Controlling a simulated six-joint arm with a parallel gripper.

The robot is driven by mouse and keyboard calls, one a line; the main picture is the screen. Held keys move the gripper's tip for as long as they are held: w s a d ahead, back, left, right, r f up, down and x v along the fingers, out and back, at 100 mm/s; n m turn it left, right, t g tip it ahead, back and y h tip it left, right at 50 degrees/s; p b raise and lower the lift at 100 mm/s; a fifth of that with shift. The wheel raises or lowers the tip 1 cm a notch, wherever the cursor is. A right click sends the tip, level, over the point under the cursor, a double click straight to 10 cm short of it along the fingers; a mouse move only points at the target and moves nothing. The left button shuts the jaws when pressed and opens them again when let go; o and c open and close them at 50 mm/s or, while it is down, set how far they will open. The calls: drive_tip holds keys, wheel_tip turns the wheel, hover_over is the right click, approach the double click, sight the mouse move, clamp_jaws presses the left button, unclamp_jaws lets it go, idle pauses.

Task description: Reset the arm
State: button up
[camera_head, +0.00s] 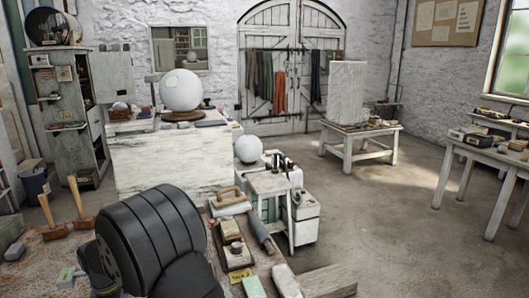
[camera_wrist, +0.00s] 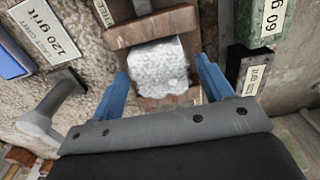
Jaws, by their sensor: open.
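My gripper (camera_wrist: 162,68) shows in the wrist view, with two blue fingers spread apart and nothing held between them. A rough white block (camera_wrist: 158,68) with brown wooden pieces around it lies beyond and between the fingertips. Clear gaps show between it and each finger; its distance below cannot be told. In the head view my dark arm link fills the lower left, and my gripper cannot be made out there.
In the wrist view a 120 grit block (camera_wrist: 40,42) and a green 60 block (camera_wrist: 262,28) lie to either side. In the head view a large white sphere (camera_head: 181,90) and a smaller sphere (camera_head: 248,149) stand behind the bench. Open floor (camera_head: 390,225) lies right.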

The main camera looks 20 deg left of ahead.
wheel_tip(320, 180, down, 2)
drive_tip(key=shift+f, duration=0.1)
drive_tip(key=r, duration=0.5)
drive_tip(key=shift+w+d+r, duration=0.1)
drive_tip(key=shift+w+d, duration=0.1)
drive_tip(key=shift+w, duration=0.05)
drive_tip(key=w+d+r+m, duration=0.5)
drive_tip(key=w+d+r, duration=0.3)
drive_tip(key=r, duration=0.1)
drive_tip(key=s+a+f, duration=0.4)
drive_tip(key=s+a, duration=0.1)
drive_tip(key=s+a+f, duration=0.2)
drive_tip(key=s+a, duration=0.1)
drive_tip(key=shift+s+f, duration=0.1)
drive_tip(key=shift+f, duration=0.2)
drive_tip(key=shift+s+a+f, duration=0.1)
drive_tip(key=shift+f, duration=0.4)
drive_tip(key=shift+s+a+f, duration=0.1)
drive_tip(key=shift+f, duration=1)
